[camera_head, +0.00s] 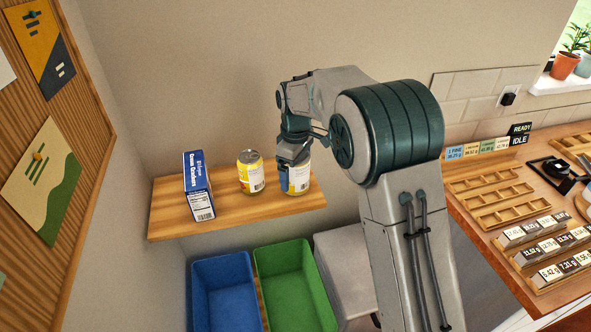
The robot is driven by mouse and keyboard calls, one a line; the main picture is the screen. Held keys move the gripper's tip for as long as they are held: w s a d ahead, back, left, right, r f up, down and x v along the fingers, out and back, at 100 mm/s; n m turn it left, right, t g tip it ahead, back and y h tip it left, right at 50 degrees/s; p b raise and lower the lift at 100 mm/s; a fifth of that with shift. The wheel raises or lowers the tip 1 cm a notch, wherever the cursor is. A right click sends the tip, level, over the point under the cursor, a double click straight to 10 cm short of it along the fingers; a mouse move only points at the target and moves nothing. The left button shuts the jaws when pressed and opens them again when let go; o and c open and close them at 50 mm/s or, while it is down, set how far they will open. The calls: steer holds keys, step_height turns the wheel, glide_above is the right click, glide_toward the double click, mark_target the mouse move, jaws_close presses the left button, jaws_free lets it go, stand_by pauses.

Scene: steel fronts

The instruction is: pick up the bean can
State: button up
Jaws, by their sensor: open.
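Two cans stand upright on a wooden shelf (222,218). One is a yellow can (250,172) with a white label, standing clear in the middle. The other is a can (295,181) with blue, yellow and white on its label, to the right. The labels are too small to read, so I cannot tell which is the bean can. My gripper (293,162) points down over the right can, and its jaws are open. It hides the top of that can. I cannot tell whether the fingers touch it.
A blue cracker box (198,186) stands at the shelf's left. Blue (225,290) and green (288,280) bins sit below. A wooden counter (500,240) with several trays is at right. A pinboard (55,130) hangs on the left wall.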

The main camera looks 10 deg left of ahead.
steer(key=c, duration=1.4)
steer(key=shift+r, duration=0.2)
steer(key=shift+r, duration=0.3)
steer(key=r, duration=0.1)
steer(key=r+b, duration=0.1)
steer(key=r, duration=0.1)
steer(key=shift+d+r, duration=0.25)
steer(key=shift+d, duration=0.15)
steer(key=d+r+b, duration=0.1)
steer(key=d+r, duration=0.1)
steer(key=d, duration=0.1)
steer(key=d+r, duration=0.2)
steer(key=d, duration=0.2)
steer(key=s+d+r+b, duration=0.1)
steer(key=d+r, duration=0.1)
steer(key=d, duration=0.1)
steer(key=shift+d+r+b, duration=0.35)
steer(key=shift+d, duration=0.05)
